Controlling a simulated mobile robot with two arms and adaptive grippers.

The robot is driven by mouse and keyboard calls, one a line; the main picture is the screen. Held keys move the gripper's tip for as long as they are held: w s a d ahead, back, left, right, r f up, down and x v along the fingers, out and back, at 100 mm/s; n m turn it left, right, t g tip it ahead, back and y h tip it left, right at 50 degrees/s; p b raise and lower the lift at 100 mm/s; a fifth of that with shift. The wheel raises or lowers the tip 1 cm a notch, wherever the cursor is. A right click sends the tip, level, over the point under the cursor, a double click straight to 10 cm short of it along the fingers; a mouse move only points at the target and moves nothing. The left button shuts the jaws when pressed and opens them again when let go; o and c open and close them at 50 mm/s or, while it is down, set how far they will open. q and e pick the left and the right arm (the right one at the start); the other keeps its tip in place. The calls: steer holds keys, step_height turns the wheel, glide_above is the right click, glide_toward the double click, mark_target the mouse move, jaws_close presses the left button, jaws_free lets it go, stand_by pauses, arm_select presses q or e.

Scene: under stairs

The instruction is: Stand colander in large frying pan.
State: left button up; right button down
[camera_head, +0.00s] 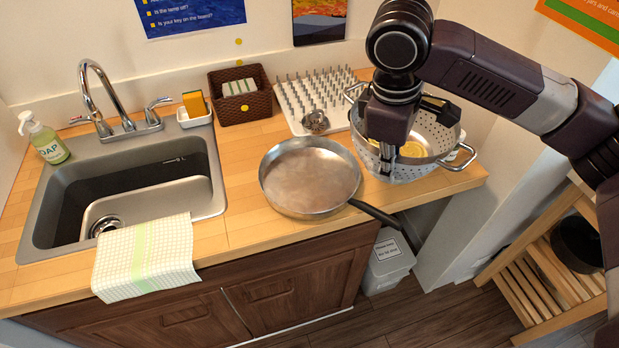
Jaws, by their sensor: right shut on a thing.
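The large frying pan (312,178) lies on the wooden counter right of the sink. It is empty, and its dark handle (376,213) points to the lower right, past the counter's front edge. The metal colander (430,135) is upright at the right end of the counter, beside the pan, with yellow lemon pieces (411,149) in it. My right gripper (387,165) points down at the colander's left side and is shut on its wall. The gripper and arm hide part of the colander. I cannot tell whether its base touches the counter. My left gripper is not in view.
A white pegged drying rack (342,82) with a small metal item (316,122) stands behind the pan. A brown basket (243,108) is at the back. The sink (150,170), with a towel (145,255) over its front, is left. The counter ends right of the colander.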

mark_target(353, 108)
steer(key=w+a+r+n, duration=0.1)
steer(key=n, duration=0.1)
steer(key=w+r+n, duration=0.2)
steer(key=n, duration=0.1)
steer(key=w+a+r+n+y, duration=0.1)
steer(key=w+n, duration=0.1)
steer(key=shift+w+a+r+n+t+p, duration=0.15)
steer(key=shift+a+r+n+t+p, duration=0.15)
steer(key=shift+n+t+p, duration=0.1)
steer(key=w+a+r+n, duration=0.1)
steer(key=n, duration=0.3)
steer(key=w+a+r+n+y, duration=0.1)
steer(key=w+r+n, duration=0.1)
steer(key=n, duration=0.2)
steer(key=w+r+n+y+p, duration=0.1)
steer(key=w+n, duration=0.1)
steer(key=n, duration=0.1)
steer(key=shift+w+a+r+n, duration=0.15)
steer(key=shift+a+r+n, duration=0.05)
steer(key=shift+a+n, duration=0.2)
step_height(353, 108, down, 19)
steer(key=p, duration=0.5)
steer(key=shift+f, duration=0.15)
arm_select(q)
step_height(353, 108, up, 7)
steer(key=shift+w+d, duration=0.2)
arm_select(e)
steer(key=shift+f, duration=0.4)
